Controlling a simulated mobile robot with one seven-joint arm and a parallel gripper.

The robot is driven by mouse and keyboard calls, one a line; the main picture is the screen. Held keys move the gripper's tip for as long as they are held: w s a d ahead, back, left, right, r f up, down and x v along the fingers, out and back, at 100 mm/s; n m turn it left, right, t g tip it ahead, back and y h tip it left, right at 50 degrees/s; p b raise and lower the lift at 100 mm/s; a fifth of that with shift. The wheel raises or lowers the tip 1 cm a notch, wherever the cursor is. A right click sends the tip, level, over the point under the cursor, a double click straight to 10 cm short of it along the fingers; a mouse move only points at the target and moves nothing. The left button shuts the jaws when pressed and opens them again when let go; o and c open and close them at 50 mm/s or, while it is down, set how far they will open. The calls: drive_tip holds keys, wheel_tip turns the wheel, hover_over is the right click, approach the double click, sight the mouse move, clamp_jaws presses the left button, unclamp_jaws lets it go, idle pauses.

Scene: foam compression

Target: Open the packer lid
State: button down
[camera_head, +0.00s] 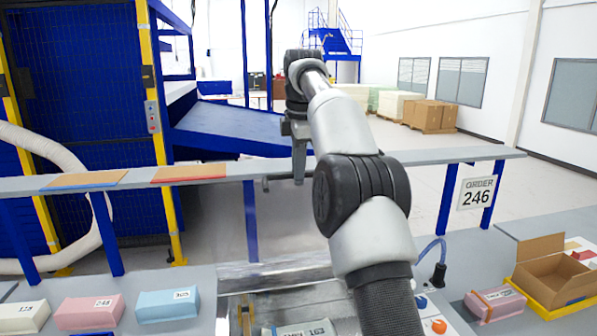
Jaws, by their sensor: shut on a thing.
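The packer (232,310) is at the bottom centre, partly hidden behind my arm. A pale block marked 163 (300,331) shows inside it, cut off by the picture's edge. The packer lid (225,235) looks like a clear panel standing raised behind the opening, its outline hard to make out. A dark handle bar (267,181) shows at its top, at the height of the grey rail. My gripper (299,172) points down at this handle and is shut on it. The exact contact is small and partly hidden.
A grey shelf rail (400,157) crosses behind the packer. Blocks marked 248 (88,311) and 305 (168,304) lie on the left counter. A pink block (495,303) and an open cardboard box (550,275) are at right. An order 246 sign (477,192) hangs there.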

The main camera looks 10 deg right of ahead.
drive_tip(key=shift+f, duration=0.45)
drive_tip(key=c, duration=1.9)
unclamp_jaws()
drive_tip(key=shift+c, duration=0.2)
drive_tip(key=shift+o, duration=0.9)
drive_tip(key=shift+w, duration=0.2)
drive_tip(key=shift+s+r, duration=0.1)
drive_tip(key=shift+r, duration=0.1)
